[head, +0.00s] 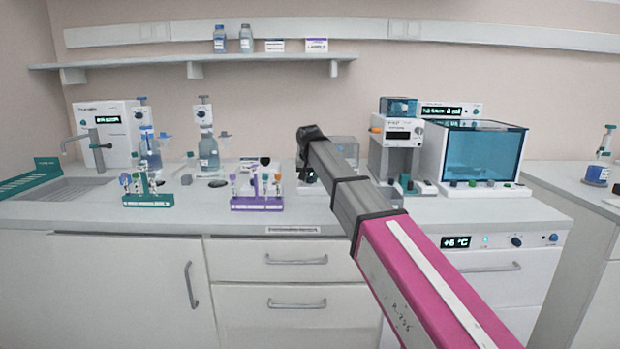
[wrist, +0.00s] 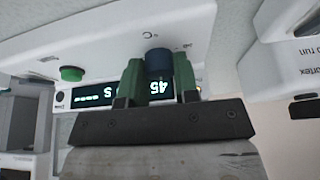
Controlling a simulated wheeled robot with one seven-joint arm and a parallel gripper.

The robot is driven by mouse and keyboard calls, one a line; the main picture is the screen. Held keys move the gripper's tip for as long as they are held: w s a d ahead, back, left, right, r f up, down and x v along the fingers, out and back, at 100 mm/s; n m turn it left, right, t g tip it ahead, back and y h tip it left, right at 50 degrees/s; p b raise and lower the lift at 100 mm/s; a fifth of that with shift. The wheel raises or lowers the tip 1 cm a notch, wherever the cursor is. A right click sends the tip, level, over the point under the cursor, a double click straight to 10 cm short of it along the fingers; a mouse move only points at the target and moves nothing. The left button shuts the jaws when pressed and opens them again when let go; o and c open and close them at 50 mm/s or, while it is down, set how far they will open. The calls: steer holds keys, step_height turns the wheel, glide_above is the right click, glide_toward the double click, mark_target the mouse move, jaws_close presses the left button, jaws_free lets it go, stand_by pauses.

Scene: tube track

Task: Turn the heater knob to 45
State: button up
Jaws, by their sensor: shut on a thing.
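In the wrist view, the heater knob (wrist: 158,62) is a dark blue round knob on the white front of the heater (wrist: 115,42). My gripper (wrist: 157,72) has its two green fingers on either side of the knob and is shut on it. The dark display (wrist: 128,94) below the knob appears upside down. It shows 45, with smaller characters to its left. The knob's pointer mark cannot be made out. In the head view, my arm reaches over the counter, and its own links hide the gripper and the knob.
A green button (wrist: 72,73) sits left of the knob on the heater's front. In the head view, a purple tube rack (head: 257,205) and a green tube rack (head: 147,200) stand left of my arm. A blue-windowed machine (head: 485,153) stands to the right.

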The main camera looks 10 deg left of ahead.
steer(key=shift+m+h, duration=0.5)
steer(key=shift+m, duration=0.8)
steer(key=o, duration=0.9)
steer(key=v, duration=1)
steer(key=shift+s+r, duration=0.15)
steer(key=shift+r, duration=0.25)
